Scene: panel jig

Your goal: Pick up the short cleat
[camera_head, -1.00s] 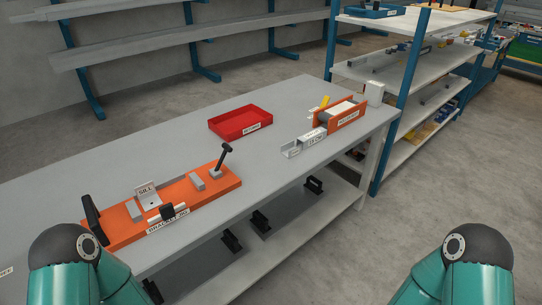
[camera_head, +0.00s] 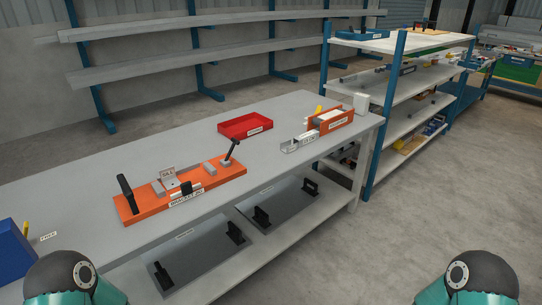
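I cannot make out a piece that is clearly the short cleat. Small grey angle-shaped parts (camera_head: 299,143) with a white label lie near the far end of the grey workbench (camera_head: 90,190); the label is too small to read surely. An orange bracket jig (camera_head: 150,208) on the bench carries a grey angle piece labelled SILL (camera_head: 169,178), grey blocks and black clamps. Neither of my grippers is in view; only teal and dark arm links show at the bottom left and bottom right.
A red tray (camera_head: 245,125) and an orange bin (camera_head: 331,120) stand on the bench. A blue box (camera_head: 14,248) sits at the left edge. Black-handled parts (camera_head: 262,216) lie on the lower shelf. A shelf rack (camera_head: 392,90) stands beyond; the floor at right is clear.

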